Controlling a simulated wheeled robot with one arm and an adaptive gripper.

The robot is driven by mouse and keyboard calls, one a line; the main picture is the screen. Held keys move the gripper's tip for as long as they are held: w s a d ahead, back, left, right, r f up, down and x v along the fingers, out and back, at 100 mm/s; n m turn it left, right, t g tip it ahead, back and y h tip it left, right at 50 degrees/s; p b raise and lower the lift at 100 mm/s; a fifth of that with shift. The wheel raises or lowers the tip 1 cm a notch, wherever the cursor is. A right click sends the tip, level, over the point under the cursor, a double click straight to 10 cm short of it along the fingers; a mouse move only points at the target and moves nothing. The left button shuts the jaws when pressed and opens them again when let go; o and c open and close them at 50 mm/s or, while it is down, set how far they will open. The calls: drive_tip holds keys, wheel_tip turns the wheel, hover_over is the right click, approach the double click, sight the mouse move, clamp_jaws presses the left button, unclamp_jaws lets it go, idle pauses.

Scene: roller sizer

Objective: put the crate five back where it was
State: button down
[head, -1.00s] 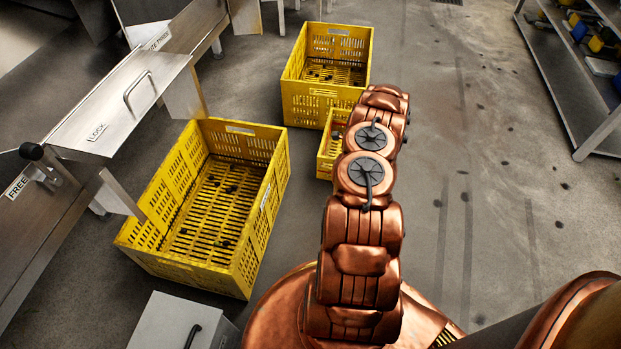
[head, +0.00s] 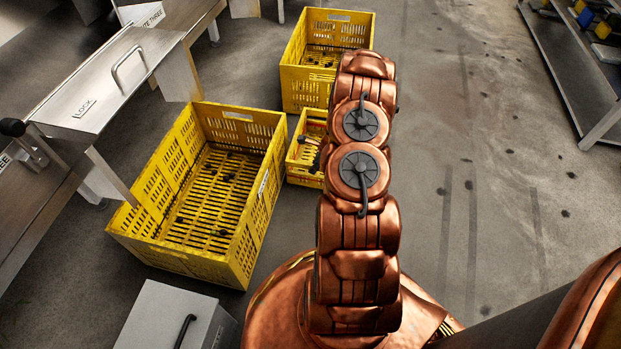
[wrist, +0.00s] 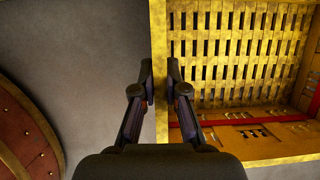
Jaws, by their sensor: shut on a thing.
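A small yellow crate (head: 305,178) stands between two larger yellow crates in the head view, partly hidden behind my arm. Some red and dark things show inside it. In the wrist view a yellow crate wall (wrist: 158,25) runs between the fingertips of my gripper (wrist: 160,78), which is shut on it. The slatted floor and a red strip show to the right of that wall. The held crate appears to be the small one. I cannot read a number on any crate.
A large yellow crate (head: 184,262) with small dark bits stands at left, close to the small one. Another yellow crate (head: 305,92) stands behind. Metal chutes (head: 105,90) line the left. A grey box (head: 160,315) is in front.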

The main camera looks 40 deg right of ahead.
drive_tip(key=f, duration=0.1)
drive_tip(key=a+f+b, duration=0.1)
drive_tip(key=f+b, duration=0.1)
drive_tip(key=shift+w+a+f, duration=0.1)
drive_tip(key=shift+a+f, duration=0.2)
drive_tip(key=shift+a, duration=0.05)
drive_tip(key=shift+f, duration=0.1)
drive_tip(key=c, duration=1.2)
unclamp_jaws()
drive_tip(key=shift+f, duration=0.1)
